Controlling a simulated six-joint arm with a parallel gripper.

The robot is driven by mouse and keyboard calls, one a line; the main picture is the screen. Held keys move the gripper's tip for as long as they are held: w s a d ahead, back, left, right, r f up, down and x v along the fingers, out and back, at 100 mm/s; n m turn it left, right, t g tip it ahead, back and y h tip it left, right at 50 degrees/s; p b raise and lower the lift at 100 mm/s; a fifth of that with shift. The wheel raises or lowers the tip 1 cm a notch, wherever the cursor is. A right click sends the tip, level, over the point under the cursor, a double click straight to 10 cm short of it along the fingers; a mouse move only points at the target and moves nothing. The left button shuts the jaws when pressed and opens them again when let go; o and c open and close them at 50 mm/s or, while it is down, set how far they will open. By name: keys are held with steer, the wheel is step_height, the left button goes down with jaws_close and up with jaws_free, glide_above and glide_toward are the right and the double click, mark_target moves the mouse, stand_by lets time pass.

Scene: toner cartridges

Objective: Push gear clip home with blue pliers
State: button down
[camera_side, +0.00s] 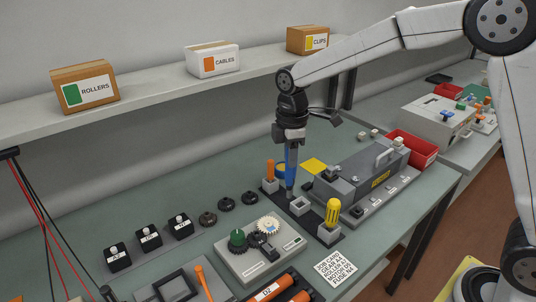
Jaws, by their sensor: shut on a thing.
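My gripper (290,142) points down over the dark tool rack (316,222) and is shut on the blue pliers (291,163). The pliers hang upright, their lower end at the rack between the orange-handled tool and an empty grey holder (301,206). I cannot tell whether their tip still touches the rack. A grey gear plate (240,267) lies in front and to the left of the rack. It carries a green gear (238,239), a white gear (268,226) and dark parts (262,246). The gear clip is too small to make out.
An orange-handled tool (270,168) and a yellow-handled screwdriver (333,211) stand in the rack. A large grey toner unit (365,172) is close on the right. Black blocks (149,237) and dark rings (227,204) lie left. A printed card (335,267) lies in front.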

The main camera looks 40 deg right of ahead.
steer(key=s+a+r+n, duration=0.2)
steer(key=s+a+n, duration=0.7)
steer(key=n, duration=0.2)
steer(key=shift+s+a+n, duration=0.15)
steer(key=shift+s+n, duration=0.1)
steer(key=shift+n, duration=0.05)
steer(key=shift+f, duration=0.15)
step_height(320, 180, down, 9)
stand_by(0.8)
steer(key=shift+w, duration=0.8)
stand_by(1.2)
steer(key=shift+s, duration=0.2)
stand_by(0.5)
steer(key=shift+r, duration=0.35)
